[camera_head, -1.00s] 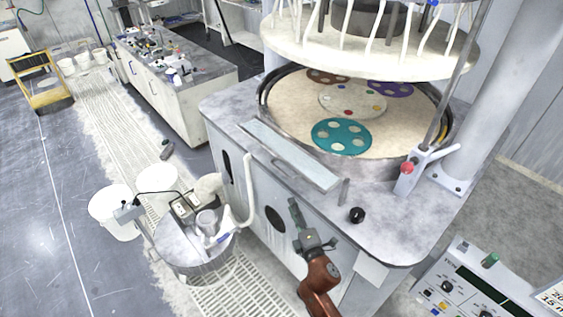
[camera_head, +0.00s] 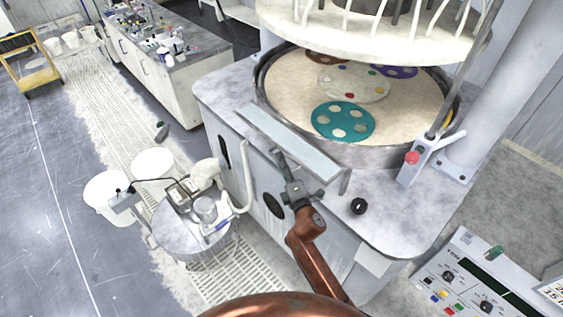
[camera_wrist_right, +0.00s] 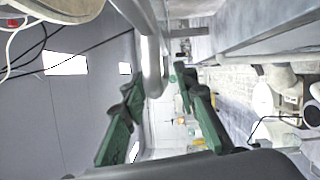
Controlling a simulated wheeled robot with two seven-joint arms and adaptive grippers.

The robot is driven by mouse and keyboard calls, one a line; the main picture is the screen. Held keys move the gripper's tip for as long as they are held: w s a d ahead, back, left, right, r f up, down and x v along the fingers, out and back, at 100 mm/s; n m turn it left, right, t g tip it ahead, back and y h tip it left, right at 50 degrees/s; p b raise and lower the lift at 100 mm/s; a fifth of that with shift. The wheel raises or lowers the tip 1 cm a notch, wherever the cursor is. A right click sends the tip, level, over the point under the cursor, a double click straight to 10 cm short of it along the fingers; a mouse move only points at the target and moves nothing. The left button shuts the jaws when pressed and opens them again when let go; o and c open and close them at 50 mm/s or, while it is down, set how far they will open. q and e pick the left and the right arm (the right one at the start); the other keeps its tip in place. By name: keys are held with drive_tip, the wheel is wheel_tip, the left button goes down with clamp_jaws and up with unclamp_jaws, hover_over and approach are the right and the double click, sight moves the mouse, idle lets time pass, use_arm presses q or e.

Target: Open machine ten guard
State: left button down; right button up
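The machine (camera_head: 420,215) with the round polishing platen (camera_head: 290,85) stands in front of me; I can read no number on it. A flat pale panel (camera_head: 290,140), which looks like its guard, lies along the front edge of the platen, with a short grey post (camera_head: 345,182) at its right end. My right gripper (camera_head: 298,174) is just in front of this panel; I cannot tell whether it touches. In the right wrist view its green fingers (camera_wrist_right: 160,80) are spread, with a grey rounded bar (camera_wrist_right: 152,65) showing between or beyond their tips. My left gripper is not in view.
A black knob (camera_head: 358,206) sits on the machine's top, and a red-buttoned lever box (camera_head: 412,158) is right of the platen. A control panel (camera_head: 470,285) is at lower right. A metal drum (camera_head: 190,235) and white buckets (camera_head: 152,165) stand at left.

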drive_tip(key=shift+w, duration=0.25)
drive_tip(key=shift+s, duration=0.1)
drive_tip(key=c, duration=0.4)
drive_tip(key=shift+c, duration=1.3)
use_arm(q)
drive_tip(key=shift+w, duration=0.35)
use_arm(e)
clamp_jaws()
